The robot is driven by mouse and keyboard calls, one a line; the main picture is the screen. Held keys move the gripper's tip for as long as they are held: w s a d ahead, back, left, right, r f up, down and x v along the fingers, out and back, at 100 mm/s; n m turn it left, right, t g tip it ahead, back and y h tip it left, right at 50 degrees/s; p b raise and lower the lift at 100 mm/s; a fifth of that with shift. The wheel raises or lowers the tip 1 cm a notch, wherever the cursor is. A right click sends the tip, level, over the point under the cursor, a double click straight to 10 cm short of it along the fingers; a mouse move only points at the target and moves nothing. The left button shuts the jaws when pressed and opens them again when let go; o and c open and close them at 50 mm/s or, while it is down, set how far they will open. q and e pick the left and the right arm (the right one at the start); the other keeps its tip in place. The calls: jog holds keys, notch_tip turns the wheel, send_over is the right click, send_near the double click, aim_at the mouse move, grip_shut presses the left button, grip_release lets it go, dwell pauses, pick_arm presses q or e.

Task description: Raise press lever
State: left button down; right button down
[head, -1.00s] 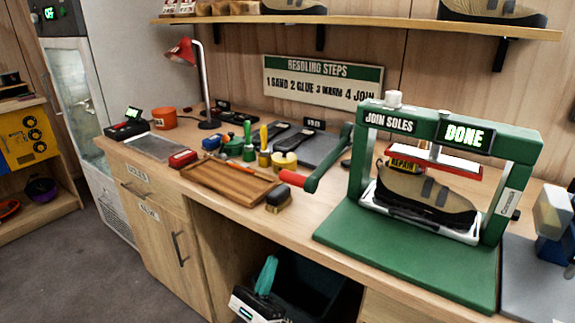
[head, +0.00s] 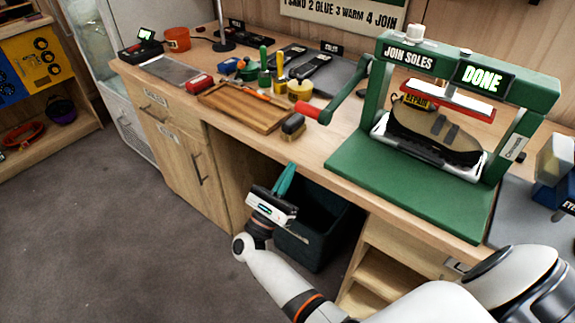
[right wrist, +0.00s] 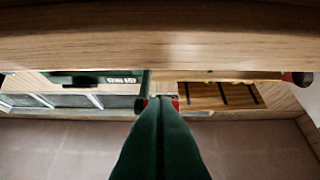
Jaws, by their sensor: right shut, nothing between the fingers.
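The green press (head: 372,92) stands on the bench at the right in the head view, with a lit "DONE" display. Its green lever (head: 345,95) slants down to the left and ends in a red grip (head: 311,111) just above the bench top. A tan and black climbing shoe (head: 435,128) sits in the press under a red plate (head: 449,98). My right gripper (head: 287,178) is shut and empty, below the bench edge and below the lever grip. In the right wrist view its green fingers (right wrist: 160,135) are together. My left gripper is not in view.
The wooden bench edge (head: 290,148) lies between my right gripper and the lever. A dark bin (head: 325,222) stands under the bench close to my gripper. The floor at left is clear.

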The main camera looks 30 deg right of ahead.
jog(key=p+x, duration=0.3)
jog(key=x, duration=0.5)
jog(key=shift+a+r, duration=0.15)
notch_tip(320, 180, up, 2)
jog(key=shift+r+p, duration=0.2)
jog(key=shift+p, duration=0.7)
jog(key=shift+r, duration=0.45)
